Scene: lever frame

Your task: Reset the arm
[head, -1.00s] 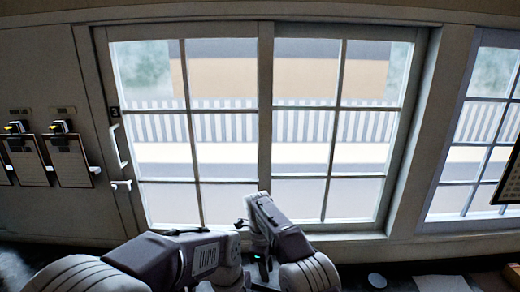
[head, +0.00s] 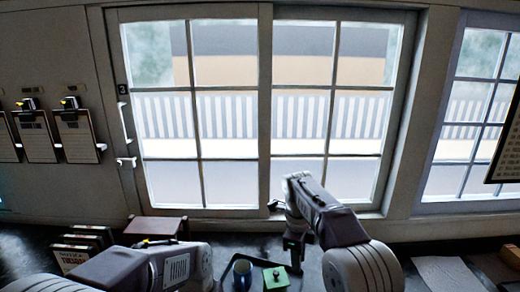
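My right arm rises from the lower right and bends down at its wrist. My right gripper (head: 294,252) hangs over the dark counter, close behind a green block with a small dark knob (head: 276,278) as seen here. Its fingers are small and dark, so their opening is unclear. My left arm comes in from the lower left, and its gripper is not clearly visible. No lever that I can clearly identify as the task's arm shows in this view.
A dark tray (head: 262,254) holds a blue mug (head: 242,273) and the green block. Books (head: 76,252) and a small brown stand (head: 155,227) are at left. Clipboards (head: 75,137) hang on the wall. Paper (head: 448,273) lies at right. A large window (head: 265,110) is behind.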

